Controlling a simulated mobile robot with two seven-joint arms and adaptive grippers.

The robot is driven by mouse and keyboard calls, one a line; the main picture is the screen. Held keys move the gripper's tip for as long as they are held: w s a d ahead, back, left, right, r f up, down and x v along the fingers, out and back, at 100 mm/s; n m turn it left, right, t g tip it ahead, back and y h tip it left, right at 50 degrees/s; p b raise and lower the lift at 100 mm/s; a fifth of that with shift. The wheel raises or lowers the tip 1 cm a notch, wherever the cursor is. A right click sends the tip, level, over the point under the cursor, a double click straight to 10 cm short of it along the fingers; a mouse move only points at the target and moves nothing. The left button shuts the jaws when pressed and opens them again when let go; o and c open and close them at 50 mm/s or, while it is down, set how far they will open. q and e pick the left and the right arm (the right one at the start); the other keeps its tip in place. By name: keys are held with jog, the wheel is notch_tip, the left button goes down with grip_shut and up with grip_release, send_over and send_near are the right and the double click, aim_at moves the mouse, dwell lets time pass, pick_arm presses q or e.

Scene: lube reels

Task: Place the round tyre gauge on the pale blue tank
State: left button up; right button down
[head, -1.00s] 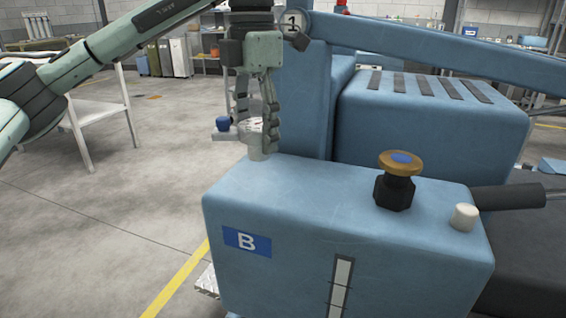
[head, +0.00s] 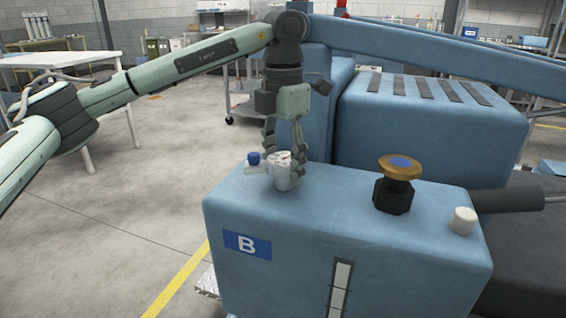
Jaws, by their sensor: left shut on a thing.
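The pale blue tank (head: 235,205) stands in front, with a flat top and a blue "B" label (head: 246,243) on its front face. My left gripper (head: 284,150) points down over the left rear part of the tank top. It is shut on a small silvery round piece, which looks like the tyre gauge (head: 282,175), with a light round face and a blue knob (head: 254,158) sticking out to the left. The gauge's lower end is at or just above the tank top; I cannot tell if it touches. My right gripper is not in view.
A brass-rimmed cap (head: 400,166) on a black hexagonal base and a white knob (head: 464,220) stand on the tank's right half. A blue beam (head: 430,50) and a larger blue housing (head: 430,115) rise behind. The tank top's left and middle are clear.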

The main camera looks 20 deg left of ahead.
pick_arm(q)
jog(key=shift+f, duration=0.15)
jog(key=o, duration=1.4)
jog(key=shift+o, duration=0.2)
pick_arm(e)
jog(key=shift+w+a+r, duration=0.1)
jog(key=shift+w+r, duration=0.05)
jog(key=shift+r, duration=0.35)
